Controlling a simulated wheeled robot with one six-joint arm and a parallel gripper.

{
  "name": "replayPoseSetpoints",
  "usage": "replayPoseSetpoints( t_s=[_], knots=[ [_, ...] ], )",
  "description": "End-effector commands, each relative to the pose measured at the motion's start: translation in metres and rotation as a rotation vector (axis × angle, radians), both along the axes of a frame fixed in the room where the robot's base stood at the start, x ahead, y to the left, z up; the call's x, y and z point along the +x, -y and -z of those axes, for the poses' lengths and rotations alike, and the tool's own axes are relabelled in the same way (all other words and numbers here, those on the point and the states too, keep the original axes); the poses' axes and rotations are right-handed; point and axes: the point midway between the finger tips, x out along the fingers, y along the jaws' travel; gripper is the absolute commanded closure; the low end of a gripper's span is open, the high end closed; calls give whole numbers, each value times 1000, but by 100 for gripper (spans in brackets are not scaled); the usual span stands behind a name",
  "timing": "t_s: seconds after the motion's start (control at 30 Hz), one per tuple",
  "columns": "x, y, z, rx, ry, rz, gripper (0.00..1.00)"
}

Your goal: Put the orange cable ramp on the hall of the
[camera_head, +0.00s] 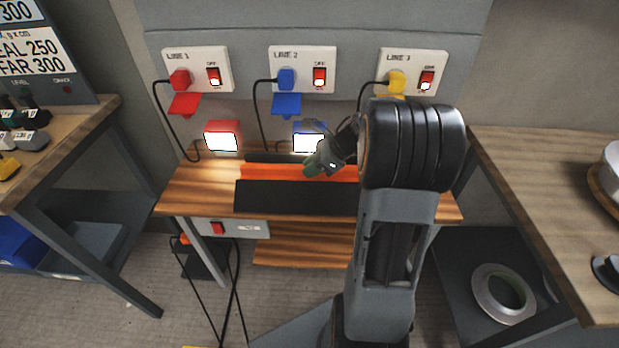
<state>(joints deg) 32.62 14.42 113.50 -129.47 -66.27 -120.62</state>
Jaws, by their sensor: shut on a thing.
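The orange cable ramp (270,172) is a long piece with an orange middle strip and black sloping sides. It is at the wooden bench (185,196) in the middle of the view, and its right end is hidden behind my arm. My gripper (313,167) reaches in from the right and is shut on the ramp at the orange strip. The fingers are small here, and I cannot tell whether the ramp rests on the bench top or is held just above it.
Behind the bench are the LINE 1 (216,58), LINE 2 (302,56) and LINE 3 (413,58) sockets with plugs and hanging cables. A red lamp (222,136) and a blue lamp (309,138) stand behind the ramp. Tables flank both sides.

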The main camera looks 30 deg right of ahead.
Motion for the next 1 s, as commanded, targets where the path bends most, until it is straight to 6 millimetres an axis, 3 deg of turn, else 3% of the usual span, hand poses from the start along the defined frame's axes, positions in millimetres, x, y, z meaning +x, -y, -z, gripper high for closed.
replayPoseSetpoints(
  t_s=[0.37, 0.7, 1.0],
  knots=[
    [12, 3, 12, 1, 5, 1, 100],
    [17, 4, 48, 1, 2, 1, 100],
    [17, 4, 48, 0, 4, 2, 100]
  ],
)
